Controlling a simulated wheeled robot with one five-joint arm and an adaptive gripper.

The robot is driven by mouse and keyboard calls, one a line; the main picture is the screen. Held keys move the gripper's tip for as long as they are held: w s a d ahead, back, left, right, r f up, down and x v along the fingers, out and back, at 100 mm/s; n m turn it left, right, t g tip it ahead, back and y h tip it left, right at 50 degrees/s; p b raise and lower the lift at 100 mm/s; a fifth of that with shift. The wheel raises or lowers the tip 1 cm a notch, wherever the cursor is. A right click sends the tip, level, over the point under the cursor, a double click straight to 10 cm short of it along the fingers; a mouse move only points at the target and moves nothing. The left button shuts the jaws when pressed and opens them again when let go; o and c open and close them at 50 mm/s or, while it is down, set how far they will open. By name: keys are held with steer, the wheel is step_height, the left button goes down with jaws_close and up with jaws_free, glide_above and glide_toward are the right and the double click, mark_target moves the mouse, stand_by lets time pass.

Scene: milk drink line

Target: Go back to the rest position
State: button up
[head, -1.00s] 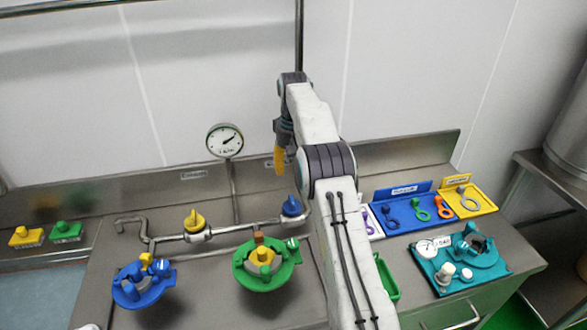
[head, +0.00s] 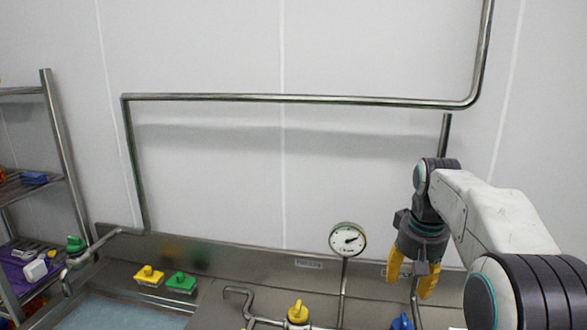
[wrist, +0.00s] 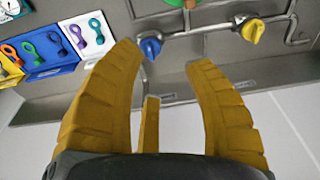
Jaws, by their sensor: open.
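My gripper (head: 413,277) hangs from my arm at the right of the head view, its yellow fingers pointing down. It is apart from the wall and above the steel counter's back edge. In the wrist view its fingers (wrist: 162,58) are spread open with nothing between them. A blue valve knob (wrist: 150,47) shows beyond the left finger, and a yellow valve knob (wrist: 252,30) shows beyond the right one.
A round gauge (head: 348,240) stands on a pipe left of my gripper. A shelf rack (head: 52,130) stands far left.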

steer(key=s+a+r+t, duration=0.15)
steer(key=s+a, duration=0.25)
steer(key=s, duration=1)
steer(key=s+a+f+n+t, duration=0.1)
steer(key=s+f, duration=0.5)
steer(key=s, duration=0.6)
steer(key=shift+a, duration=0.55)
steer(key=shift+f, duration=0.1)
